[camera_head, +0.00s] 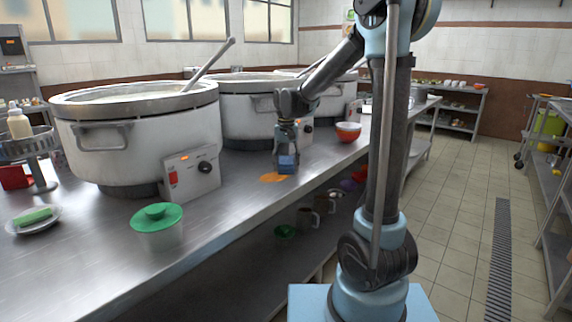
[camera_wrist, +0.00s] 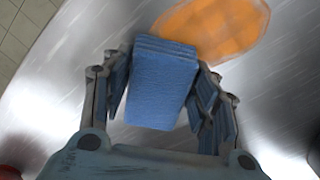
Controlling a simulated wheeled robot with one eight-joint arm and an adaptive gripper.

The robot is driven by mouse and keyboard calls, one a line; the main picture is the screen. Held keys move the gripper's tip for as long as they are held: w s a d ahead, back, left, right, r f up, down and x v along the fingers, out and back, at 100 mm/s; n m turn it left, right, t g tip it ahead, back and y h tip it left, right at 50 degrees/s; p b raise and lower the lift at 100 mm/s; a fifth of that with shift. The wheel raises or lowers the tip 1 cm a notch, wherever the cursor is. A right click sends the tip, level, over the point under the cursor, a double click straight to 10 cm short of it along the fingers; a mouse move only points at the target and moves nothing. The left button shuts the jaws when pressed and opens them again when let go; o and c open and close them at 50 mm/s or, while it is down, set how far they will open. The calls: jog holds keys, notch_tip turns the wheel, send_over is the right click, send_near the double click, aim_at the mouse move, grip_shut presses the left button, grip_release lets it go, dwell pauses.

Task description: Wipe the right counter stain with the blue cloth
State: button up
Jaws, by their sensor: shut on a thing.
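The blue cloth (camera_wrist: 160,85) is a folded block held between the fingers of my gripper (camera_wrist: 168,92) in the wrist view. In the head view my gripper (camera_head: 287,158) points down over the steel counter (camera_head: 225,212), with the cloth (camera_head: 288,164) at its tips. An orange stain (camera_wrist: 222,22) lies on the counter just beyond the cloth in the wrist view. In the head view the stain (camera_head: 273,177) lies just below and left of the cloth. I cannot tell whether the cloth touches the counter.
Large stockpots (camera_head: 137,138) stand along the back of the counter, with a control box (camera_head: 191,174) in front. A green-lidded tub (camera_head: 158,227) and a plate with a green sponge (camera_head: 34,218) are at the left.

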aim_at(272, 182)
jog(key=shift+s+a, duration=1.4)
jog(key=shift+s, duration=0.45)
jog(key=shift+s+a, duration=1.45)
jog(key=shift+s, duration=0.35)
jog(key=shift+s+a, duration=1.4)
jog(key=shift+s, duration=0.45)
jog(key=shift+w, duration=0.1)
jog(key=shift+w+d+r, duration=0.1)
jog(key=shift+w+d, duration=1.05)
jog(key=shift+w, duration=0.25)
jog(key=shift+w+d+f, duration=0.1)
jog(key=shift+w+d, duration=1)
jog(key=shift+w, duration=0.3)
jog(key=shift+w+d+f, duration=0.1)
jog(key=shift+w+d, duration=1.05)
jog(key=shift+w, duration=0.3)
jog(key=shift+w+d, duration=1.1)
jog(key=shift+w, duration=0.3)
jog(key=shift+s+d, duration=0.65)
jog(key=shift+d, duration=0.1)
jog(key=shift+s+a+r, duration=0.15)
jog(key=shift+s+a, duration=1)
jog(key=shift+s, duration=0.2)
jog(key=shift+s+a, duration=0.55)
jog(key=shift+s, duration=0.2)
jog(key=shift+s+a, duration=0.55)
jog(key=shift+s, duration=0.15)
jog(key=shift+s+a, duration=1.2)
jog(key=shift+s, duration=0.3)
